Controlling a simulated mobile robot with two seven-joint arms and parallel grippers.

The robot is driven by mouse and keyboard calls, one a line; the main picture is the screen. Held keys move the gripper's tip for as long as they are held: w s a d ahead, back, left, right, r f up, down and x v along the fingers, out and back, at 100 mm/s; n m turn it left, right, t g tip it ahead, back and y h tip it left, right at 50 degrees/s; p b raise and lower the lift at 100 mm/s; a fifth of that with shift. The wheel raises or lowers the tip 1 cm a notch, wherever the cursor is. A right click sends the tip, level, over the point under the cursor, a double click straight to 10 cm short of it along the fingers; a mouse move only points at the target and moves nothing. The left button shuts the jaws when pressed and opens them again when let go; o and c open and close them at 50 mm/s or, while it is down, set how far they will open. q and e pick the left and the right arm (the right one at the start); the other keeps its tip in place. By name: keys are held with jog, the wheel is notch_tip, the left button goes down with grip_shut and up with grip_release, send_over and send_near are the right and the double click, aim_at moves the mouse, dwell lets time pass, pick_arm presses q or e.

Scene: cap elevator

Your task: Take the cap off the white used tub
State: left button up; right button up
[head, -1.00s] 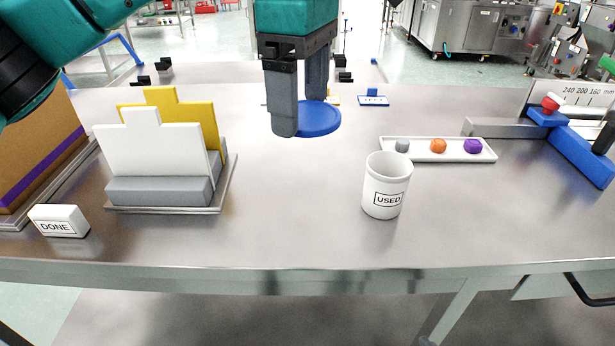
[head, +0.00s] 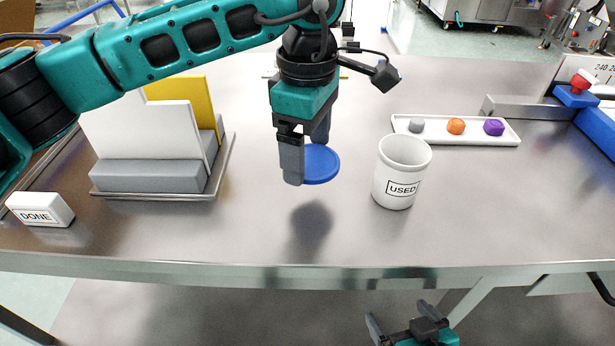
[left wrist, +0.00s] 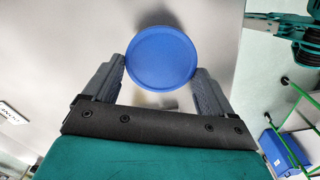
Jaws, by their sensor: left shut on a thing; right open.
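The white used tub (head: 396,180) stands upright on the table, labelled USED. Its top is open and no cap sits on it. My left gripper (head: 305,160) is shut on a round blue cap (head: 320,164), to the left of the tub and above the table. The left wrist view shows the blue cap (left wrist: 161,58) between the two fingers. My right gripper (head: 400,330) is open and empty, low at the bottom edge of the head view, below the table's front edge.
A white tray (head: 510,136) with grey, orange and purple lumps lies behind the tub. A grey rack (head: 150,178) with white and yellow panels stands at left, near a DONE block (head: 40,209). A blue fixture with a red knob (head: 583,80) is at far right. The front middle is clear.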

aim_at(307, 193)
pick_arm(q)
jog(key=shift+f, duration=3.05)
jog(key=shift+f, duration=0.1)
jog(key=shift+f+b, duration=0.15)
jog(key=shift+b, duration=0.25)
jog(key=o, duration=1)
jog(key=shift+c, duration=0.2)
jog(key=shift+r, duration=0.2)
